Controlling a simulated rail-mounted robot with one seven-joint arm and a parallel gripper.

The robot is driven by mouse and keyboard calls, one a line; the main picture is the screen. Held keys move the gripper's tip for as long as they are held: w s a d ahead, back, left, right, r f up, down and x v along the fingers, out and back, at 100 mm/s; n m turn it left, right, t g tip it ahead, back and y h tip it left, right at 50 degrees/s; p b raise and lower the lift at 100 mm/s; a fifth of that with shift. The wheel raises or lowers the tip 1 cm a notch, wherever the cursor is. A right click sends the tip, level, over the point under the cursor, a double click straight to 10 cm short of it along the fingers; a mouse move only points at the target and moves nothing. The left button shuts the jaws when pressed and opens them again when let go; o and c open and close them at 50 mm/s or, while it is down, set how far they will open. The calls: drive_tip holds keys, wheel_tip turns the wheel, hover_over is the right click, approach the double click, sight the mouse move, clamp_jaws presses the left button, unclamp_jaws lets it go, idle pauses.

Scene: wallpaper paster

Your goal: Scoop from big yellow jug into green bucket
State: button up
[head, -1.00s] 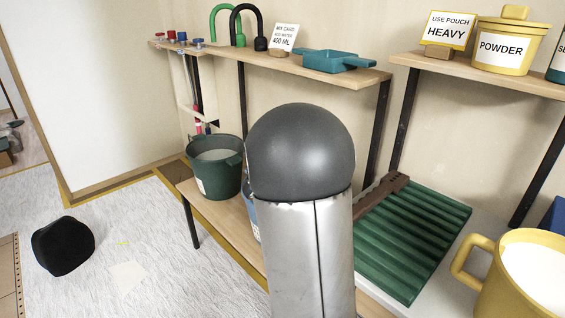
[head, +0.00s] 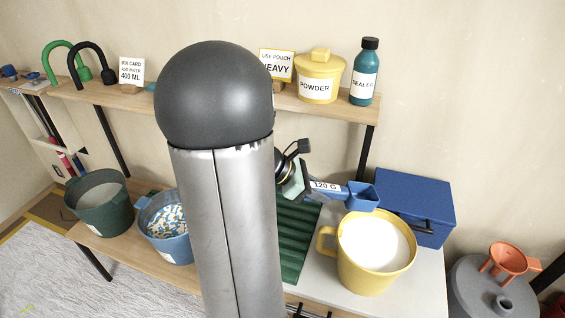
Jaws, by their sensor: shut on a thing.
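The big yellow jug (head: 372,277) stands on the right of the work surface, handle to the left, with white contents (head: 376,242) near its rim. My gripper (head: 308,184), partly hidden behind my arm, is shut on the handle of a blue scoop (head: 362,197) labelled 120 G. The scoop's cup shows above and behind the jug's back rim; I cannot tell whether it holds anything. The dark green bucket (head: 101,217) stands at the left end of the bench, with pale contents inside.
A blue bucket (head: 166,247) of coloured bits stands between the green bucket and my arm. A ribbed green mat (head: 300,235) lies left of the jug, and a blue box (head: 415,205) behind it. The shelf (head: 345,110) above holds a powder tub and a sealer bottle.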

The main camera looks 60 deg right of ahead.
drive_tip(key=s+a+r+m+y+p, duration=0.2)
drive_tip(key=s+a+r+m, duration=0.1)
drive_tip(key=s+a, duration=0.15)
drive_tip(key=s+f+t, duration=0.1)
drive_tip(key=f, duration=0.1)
drive_tip(key=s+d+f, duration=0.1)
drive_tip(key=f, duration=0.1)
drive_tip(key=f+t+y, duration=0.1)
drive_tip(key=f, duration=0.1)
drive_tip(key=shift+s+d+t, duration=0.3)
drive_tip(key=shift+s+d, duration=0.05)
drive_tip(key=shift+s, duration=0.05)
drive_tip(key=shift+w+b+x, duration=0.25)
drive_tip(key=shift+b+x, duration=0.7)
drive_tip(key=shift+x, duration=0.25)
drive_tip(key=shift+a+f, duration=0.1)
drive_tip(key=shift+f, duration=0.05)
drive_tip(key=shift+w+f+b, duration=0.1)
drive_tip(key=shift+f+b, duration=0.05)
drive_tip(key=shift+b, duration=0.25)
